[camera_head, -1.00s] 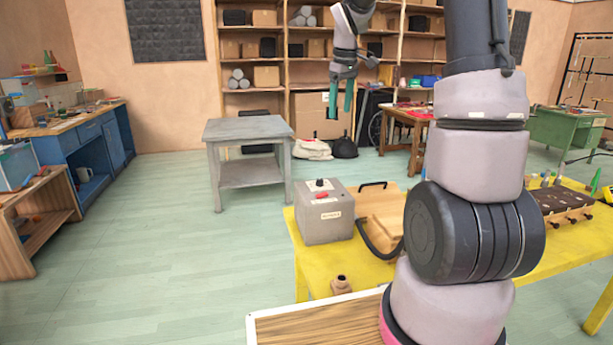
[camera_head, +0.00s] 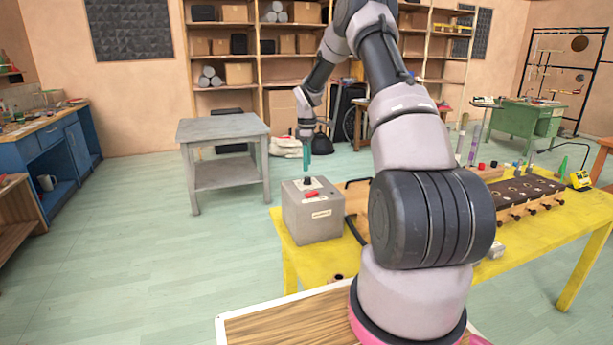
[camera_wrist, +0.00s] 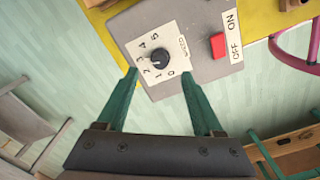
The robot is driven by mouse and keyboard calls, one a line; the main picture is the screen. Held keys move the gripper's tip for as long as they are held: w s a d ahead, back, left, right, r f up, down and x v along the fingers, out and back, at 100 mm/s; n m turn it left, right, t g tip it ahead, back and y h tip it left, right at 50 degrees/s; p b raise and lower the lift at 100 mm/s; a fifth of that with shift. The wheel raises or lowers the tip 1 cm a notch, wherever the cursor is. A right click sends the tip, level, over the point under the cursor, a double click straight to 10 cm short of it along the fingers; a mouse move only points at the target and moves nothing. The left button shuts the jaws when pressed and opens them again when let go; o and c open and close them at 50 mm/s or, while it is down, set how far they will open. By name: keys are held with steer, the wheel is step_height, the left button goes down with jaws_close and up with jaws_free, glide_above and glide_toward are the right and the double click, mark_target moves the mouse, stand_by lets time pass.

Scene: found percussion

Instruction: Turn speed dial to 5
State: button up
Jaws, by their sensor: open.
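The speed dial (camera_wrist: 159,58) is a black round knob on a white plate numbered 0 to 5, on top of a grey box (camera_head: 312,220). Its light mark seems to face the 2 to 3 side, but it is too small to be sure. My gripper (camera_wrist: 159,72) is open and empty, with green fingers pointing at the plate. The fingertips show to either side of the knob and a little short of it in the wrist view. In the head view my gripper (camera_head: 307,168) is just above the dial; contact cannot be told.
A red switch (camera_wrist: 217,45) with ON and OFF labels sits beside the dial. The box stands on a yellow table (camera_head: 535,245), with a wooden item and a black cable to its right. A grey table (camera_head: 222,130) stands behind. Air left of the box is clear.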

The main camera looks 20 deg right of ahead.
mark_target(307, 180)
step_height(307, 180, down, 6)
steer(key=shift+r, duration=0.2)
jaws_close()
